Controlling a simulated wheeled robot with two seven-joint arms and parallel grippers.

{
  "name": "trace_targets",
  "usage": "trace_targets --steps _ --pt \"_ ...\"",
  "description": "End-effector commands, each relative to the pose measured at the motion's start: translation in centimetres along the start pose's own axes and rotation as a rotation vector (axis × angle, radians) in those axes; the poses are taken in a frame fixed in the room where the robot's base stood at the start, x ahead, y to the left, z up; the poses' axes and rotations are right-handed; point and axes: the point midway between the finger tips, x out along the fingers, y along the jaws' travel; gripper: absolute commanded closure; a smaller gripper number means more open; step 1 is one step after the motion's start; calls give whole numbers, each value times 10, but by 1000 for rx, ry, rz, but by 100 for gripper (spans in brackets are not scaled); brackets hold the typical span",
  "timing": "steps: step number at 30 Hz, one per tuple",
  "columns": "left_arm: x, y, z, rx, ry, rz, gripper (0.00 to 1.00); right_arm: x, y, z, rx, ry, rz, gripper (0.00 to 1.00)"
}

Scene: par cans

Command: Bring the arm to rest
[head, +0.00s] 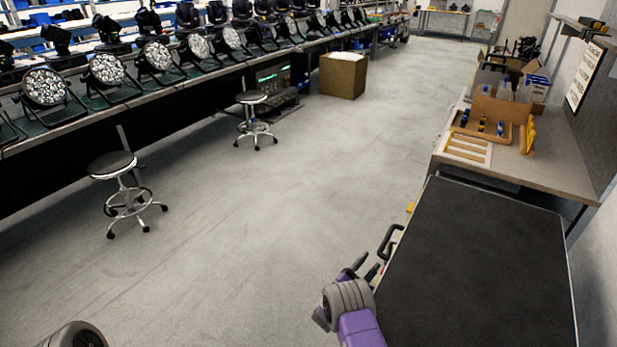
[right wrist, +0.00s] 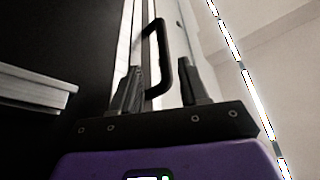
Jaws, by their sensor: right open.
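My right gripper (head: 361,268) is at the bottom of the head view, beside the left edge of a black-topped case or cart (head: 470,265). In the right wrist view my right gripper (right wrist: 165,88) has its two fingers apart, with nothing held between them. A black handle (head: 390,241) on the side of the cart is just past the fingertips. The handle also shows in the right wrist view (right wrist: 163,60), beyond and between the fingers; I cannot tell the exact distance. My left gripper is not seen; only a grey rounded part of my own body shows at the bottom left.
A long bench (head: 170,80) with several par cans runs along the left. Two stools (head: 125,185) and a cardboard box (head: 343,75) stand on the floor. A workbench (head: 560,172) with an open cardboard tray is at right. The middle floor is clear.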

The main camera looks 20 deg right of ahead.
Motion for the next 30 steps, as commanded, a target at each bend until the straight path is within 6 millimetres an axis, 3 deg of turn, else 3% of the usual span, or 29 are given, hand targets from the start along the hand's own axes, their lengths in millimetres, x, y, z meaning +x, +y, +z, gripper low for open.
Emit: trace_targets --steps 4,8,13,17,20,24,28,30 --pt "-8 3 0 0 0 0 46 2 -2 -1 -13 -50 7 56" --pt "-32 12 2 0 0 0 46 0 -7 -1 -63 -227 31 56" --pt "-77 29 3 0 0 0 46 -32 -15 -2 -168 -626 52 56" --pt "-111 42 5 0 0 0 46 -82 -22 -16 -257 -963 38 56" --pt "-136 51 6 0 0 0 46 -130 -28 -41 -325 -1225 6 56" --pt "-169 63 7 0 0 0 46 -201 -35 -95 -422 -1568 -68 56" --pt "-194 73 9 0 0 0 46 -257 -38 -156 -507 -1838 -154 56" --pt "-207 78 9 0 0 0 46 -284 -24 -183 -546 -1951 -206 56"
